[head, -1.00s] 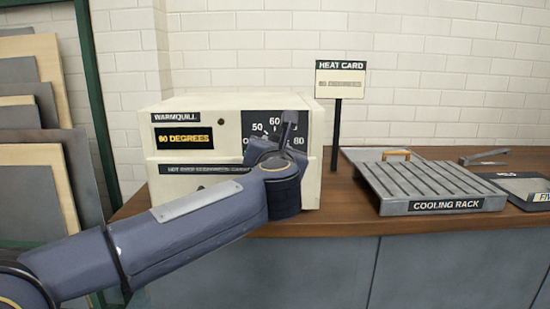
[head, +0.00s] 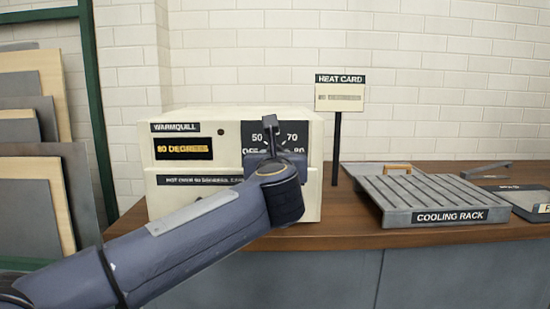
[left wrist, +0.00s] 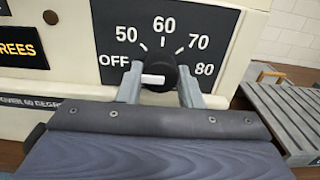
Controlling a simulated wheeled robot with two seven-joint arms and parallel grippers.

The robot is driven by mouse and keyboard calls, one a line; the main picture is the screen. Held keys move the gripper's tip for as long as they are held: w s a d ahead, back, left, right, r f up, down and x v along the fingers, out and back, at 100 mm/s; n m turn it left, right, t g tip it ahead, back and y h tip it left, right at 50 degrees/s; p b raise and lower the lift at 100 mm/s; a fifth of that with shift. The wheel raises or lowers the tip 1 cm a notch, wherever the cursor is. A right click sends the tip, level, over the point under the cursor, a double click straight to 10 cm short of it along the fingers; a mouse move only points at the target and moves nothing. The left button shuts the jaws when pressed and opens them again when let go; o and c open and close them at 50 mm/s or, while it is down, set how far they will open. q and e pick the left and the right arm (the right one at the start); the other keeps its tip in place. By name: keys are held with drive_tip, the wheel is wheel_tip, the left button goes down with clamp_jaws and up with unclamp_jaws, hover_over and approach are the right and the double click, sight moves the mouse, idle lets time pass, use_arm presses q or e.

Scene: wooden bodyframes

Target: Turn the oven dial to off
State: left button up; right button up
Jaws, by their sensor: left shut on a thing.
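The oven is a cream Warmquill box (head: 230,120) on the wooden counter. Its dark dial panel (left wrist: 205,20) is marked OFF, 50, 60, 70 and 80. The dial (left wrist: 170,70) is a dark round knob with a white pointer (left wrist: 152,79) lying to the left, on the OFF side. My left gripper (left wrist: 160,88) has one finger on each side of the dial and is shut on it. In the head view my left gripper (head: 272,135) covers the dial and part of the panel. My right gripper is not in view.
The oven's lit display (head: 183,148) shows a degrees reading. A heat card sign (head: 340,93) on a post stands right of the oven. A grey cooling rack (head: 430,200) lies farther right. Boards (head: 40,200) lean at the far left.

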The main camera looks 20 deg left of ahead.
use_arm(q)
drive_tip(key=shift+f, duration=0.1)
drive_tip(key=o, duration=1)
drive_tip(key=p+v, duration=0.1)
drive_tip(key=v, duration=0.6)
drive_tip(key=shift+s+d, duration=0.15)
drive_tip(key=shift+s, duration=0.25)
